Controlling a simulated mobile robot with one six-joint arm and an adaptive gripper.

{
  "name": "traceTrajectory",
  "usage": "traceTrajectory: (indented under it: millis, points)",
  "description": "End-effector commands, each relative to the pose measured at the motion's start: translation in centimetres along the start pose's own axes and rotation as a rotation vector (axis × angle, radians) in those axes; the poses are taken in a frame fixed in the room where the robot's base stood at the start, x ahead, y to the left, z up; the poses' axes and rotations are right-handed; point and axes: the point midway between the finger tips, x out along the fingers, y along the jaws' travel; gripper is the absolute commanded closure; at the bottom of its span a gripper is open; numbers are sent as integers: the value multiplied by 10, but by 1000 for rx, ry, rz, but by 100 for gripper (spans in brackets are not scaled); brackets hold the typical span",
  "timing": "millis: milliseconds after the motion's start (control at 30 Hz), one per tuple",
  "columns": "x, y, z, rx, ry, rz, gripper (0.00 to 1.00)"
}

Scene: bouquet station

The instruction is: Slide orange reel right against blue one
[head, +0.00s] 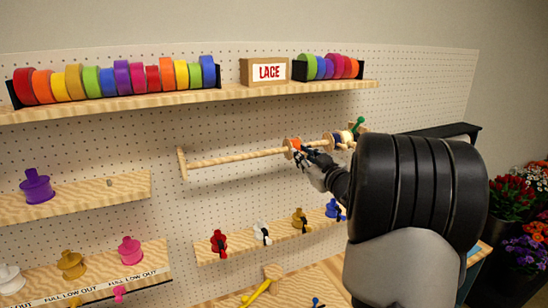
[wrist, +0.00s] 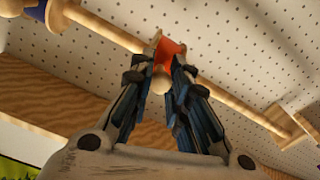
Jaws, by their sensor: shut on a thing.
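The orange reel (head: 295,143) has pale wooden flanges and sits on a wooden rod (head: 235,158) on the pegboard. My gripper (head: 302,153) is at the orange reel from the front and below, its fingers closed in. In the wrist view the orange reel (wrist: 173,52) shows between and beyond the fingertips (wrist: 161,76), with a round wooden end in front of it. The blue reel (wrist: 36,6) is cut off at the top left of the wrist view. In the head view it sits small to the right on the rod. A bare stretch of rod (wrist: 105,28) separates the two reels.
A white-and-blue cluster near the rod's right end has a green knob (head: 359,121) beside it. An upper shelf (head: 150,101) holds coloured rolls and a LACE box (head: 266,72). A lower shelf (head: 270,243) holds several small coloured items. The rod left of the orange reel is bare.

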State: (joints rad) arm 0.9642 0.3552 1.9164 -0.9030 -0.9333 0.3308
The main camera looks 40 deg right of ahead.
Motion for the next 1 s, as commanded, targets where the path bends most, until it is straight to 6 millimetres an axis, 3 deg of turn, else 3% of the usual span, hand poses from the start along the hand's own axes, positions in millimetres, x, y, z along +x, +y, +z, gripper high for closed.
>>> traceTrajectory:
  millis: [100, 300, 833, 867, 1000]
  points:
    - [1, 27, 3, -2, 7, 2, 100]
    - [1, 52, 11, -3, 10, 1, 100]
    - [2, 60, 12, -6, 14, 0, 100]
    - [2, 60, 12, -6, 14, 0, 82]
    - [2, 60, 12, -6, 14, 0, 73]
